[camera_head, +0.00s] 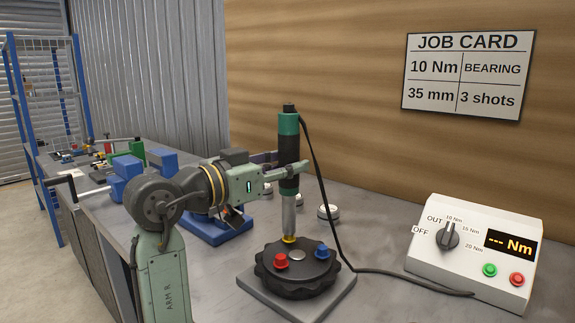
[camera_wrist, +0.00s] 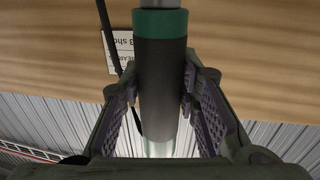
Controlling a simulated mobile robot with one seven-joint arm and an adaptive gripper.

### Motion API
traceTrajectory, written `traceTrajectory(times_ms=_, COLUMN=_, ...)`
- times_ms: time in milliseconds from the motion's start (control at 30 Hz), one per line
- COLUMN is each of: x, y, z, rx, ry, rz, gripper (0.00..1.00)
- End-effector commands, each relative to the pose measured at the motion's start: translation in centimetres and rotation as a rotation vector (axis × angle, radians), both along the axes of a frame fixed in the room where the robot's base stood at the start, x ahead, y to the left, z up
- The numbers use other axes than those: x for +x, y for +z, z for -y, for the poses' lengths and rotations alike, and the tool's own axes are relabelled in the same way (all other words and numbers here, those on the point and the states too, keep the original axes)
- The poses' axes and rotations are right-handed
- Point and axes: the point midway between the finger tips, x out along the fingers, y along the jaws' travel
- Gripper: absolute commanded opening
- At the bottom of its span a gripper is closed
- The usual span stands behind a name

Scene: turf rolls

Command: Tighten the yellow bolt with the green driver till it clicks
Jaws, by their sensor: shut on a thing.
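The green driver (camera_head: 289,126), with a black grip and a cord from its top, stands upright over the black round fixture (camera_head: 310,284). My gripper (camera_head: 287,167) is shut on its black grip. In the wrist view the driver (camera_wrist: 161,80) is between the two ribbed pads of my gripper (camera_wrist: 161,95). The yellow bolt (camera_head: 289,239) is at the back of the fixture, right under the driver's tip; I cannot tell whether the tip is fully seated on it. A red bolt (camera_head: 281,261) and a blue bolt (camera_head: 321,252) stand on the fixture too.
A white control box (camera_head: 472,276) at right has a dial (camera_head: 448,236), a display (camera_head: 510,243) reading "-- Nm", and green and red buttons. The job card (camera_head: 467,75) on the wall says 10 Nm. The driver's cord (camera_head: 395,275) crosses the bench. Blue blocks (camera_head: 162,161) stand at left.

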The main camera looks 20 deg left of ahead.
Motion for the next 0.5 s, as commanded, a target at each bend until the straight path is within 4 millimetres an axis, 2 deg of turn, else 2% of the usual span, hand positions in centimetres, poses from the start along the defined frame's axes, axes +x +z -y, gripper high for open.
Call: traceTrajectory(times_ms=500, x=-0.01, y=-0.39, z=0.05, rx=0.000, ry=-0.002, rz=-0.001, gripper=0.00)
